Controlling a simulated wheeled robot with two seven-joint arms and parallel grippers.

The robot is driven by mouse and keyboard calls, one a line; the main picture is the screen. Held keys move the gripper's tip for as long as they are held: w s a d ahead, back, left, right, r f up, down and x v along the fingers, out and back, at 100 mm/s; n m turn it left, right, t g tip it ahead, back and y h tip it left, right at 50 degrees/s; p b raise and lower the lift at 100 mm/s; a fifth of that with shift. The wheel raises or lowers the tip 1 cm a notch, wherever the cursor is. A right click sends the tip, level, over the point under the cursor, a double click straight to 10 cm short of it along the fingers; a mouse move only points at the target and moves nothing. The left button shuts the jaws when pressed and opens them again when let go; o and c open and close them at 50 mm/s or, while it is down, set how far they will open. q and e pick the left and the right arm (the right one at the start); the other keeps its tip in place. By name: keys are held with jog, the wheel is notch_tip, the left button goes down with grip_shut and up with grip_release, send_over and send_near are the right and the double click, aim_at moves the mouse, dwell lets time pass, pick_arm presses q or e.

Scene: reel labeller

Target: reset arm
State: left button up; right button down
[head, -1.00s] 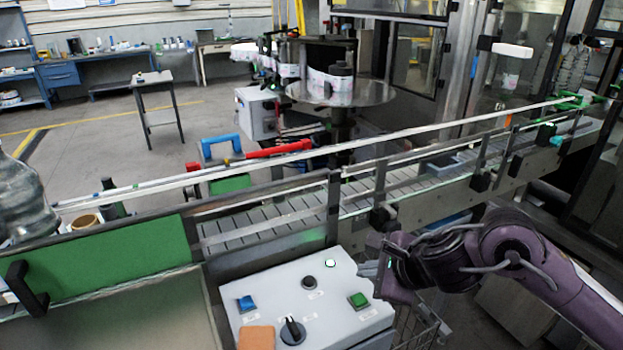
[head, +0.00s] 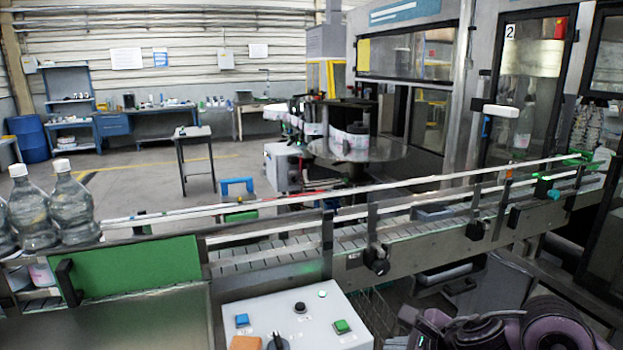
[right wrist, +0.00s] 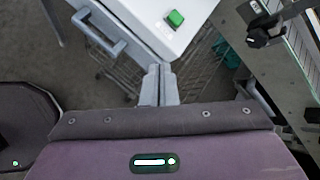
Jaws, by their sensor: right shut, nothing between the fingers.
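My right arm (head: 510,325) shows at the lower right of the head view, low and beside the conveyor. Its fingertips are not clear there. In the right wrist view my right gripper (right wrist: 158,85) is shut and empty, its two fingers together. They point toward the edge of the white control box (right wrist: 165,28), whose green button (right wrist: 175,18) is just beyond them. In the head view the control box (head: 300,318) stands at the bottom middle with a blue button (head: 242,320), a green button (head: 342,326) and a dark knob (head: 278,342). My left gripper is not in view.
The conveyor (head: 290,258) runs across the middle, with guide rails and black clamps. Clear bottles (head: 72,215) stand at the left behind a green panel (head: 130,275). A wire basket (right wrist: 200,70) is below the box. Open floor lies behind the conveyor.

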jog(key=s+a+f+m+t+h, duration=0.1)
jog(key=a+f+m, duration=0.15)
jog(key=m, duration=0.85)
jog(key=s+a+f+m+t, duration=0.1)
jog(key=s+a+m, duration=0.15)
jog(key=m, duration=0.85)
jog(key=s+d+f+m+g+h, duration=0.2)
jog(key=s+d+f+m+g, duration=0.45)
jog(key=m, duration=0.65)
jog(key=s+d+f+m+g+h, duration=0.1)
jog(key=s+d+f+m+h, duration=0.3)
jog(key=s+m, duration=0.75)
notch_tip(320, 180, down, 32)
jog(key=w+a+m+y+b, duration=0.1)
jog(key=m+y+b, duration=0.1)
pick_arm(q)
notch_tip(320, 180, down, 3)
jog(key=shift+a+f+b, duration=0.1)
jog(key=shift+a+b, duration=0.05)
jog(key=shift+b, duration=0.35)
pick_arm(e)
jog(key=s+d+f+g, duration=0.1)
jog(key=s+d+f, duration=0.2)
jog(key=s+f, duration=1.6)
jog(key=shift+s+f+n+g, duration=0.3)
jog(key=shift+f+n+g, duration=0.05)
jog(key=shift+f, duration=0.15)
